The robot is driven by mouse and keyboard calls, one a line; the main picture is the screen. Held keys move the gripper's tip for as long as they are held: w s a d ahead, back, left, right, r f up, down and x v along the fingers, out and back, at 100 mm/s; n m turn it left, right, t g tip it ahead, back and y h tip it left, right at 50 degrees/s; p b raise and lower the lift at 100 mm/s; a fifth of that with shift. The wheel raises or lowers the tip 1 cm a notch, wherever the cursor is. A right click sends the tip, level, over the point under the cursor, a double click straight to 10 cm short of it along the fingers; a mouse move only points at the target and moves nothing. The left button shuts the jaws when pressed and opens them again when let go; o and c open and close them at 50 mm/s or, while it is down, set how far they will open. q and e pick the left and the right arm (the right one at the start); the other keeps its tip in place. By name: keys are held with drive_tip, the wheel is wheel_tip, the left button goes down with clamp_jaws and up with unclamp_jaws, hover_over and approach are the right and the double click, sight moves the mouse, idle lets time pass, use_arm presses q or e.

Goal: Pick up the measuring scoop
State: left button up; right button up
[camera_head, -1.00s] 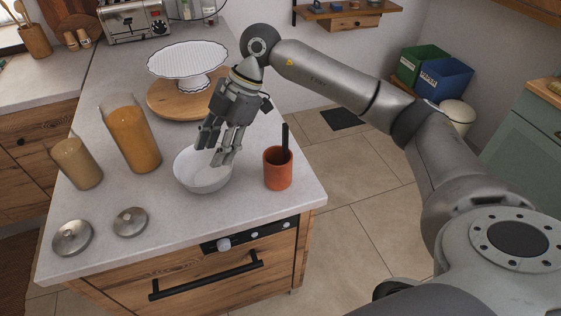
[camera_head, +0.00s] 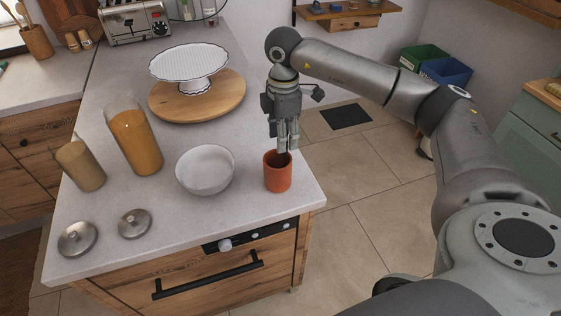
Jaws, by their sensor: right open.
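A terracotta cup (camera_head: 277,175) stands upright near the right front edge of the counter. The dark upright handle that stood in the cup a moment ago, perhaps the measuring scoop's, is now hidden behind my gripper. My right gripper (camera_head: 284,147) points down directly over the cup, its open fingers at or just inside the rim. Whether the fingers touch or surround the handle cannot be told. My left gripper is out of view.
A white bowl (camera_head: 205,184) stands just left of the cup. Jars with orange (camera_head: 137,138) and tan (camera_head: 82,168) contents, two metal lids (camera_head: 78,239), and a white cake stand (camera_head: 189,62) on a wooden board (camera_head: 168,112) share the counter (camera_head: 180,220).

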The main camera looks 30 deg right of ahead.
sight(284, 155)
wheel_tip(284, 155, down, 3)
drive_tip(key=shift+s+d+f+p, duration=0.1)
drive_tip(key=shift+s+p, duration=0.05)
drive_tip(key=shift+p, duration=0.4)
drive_tip(key=shift+f, duration=0.2)
clamp_jaws()
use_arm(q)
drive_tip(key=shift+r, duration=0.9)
use_arm(e)
drive_tip(key=shift+r, duration=0.1)
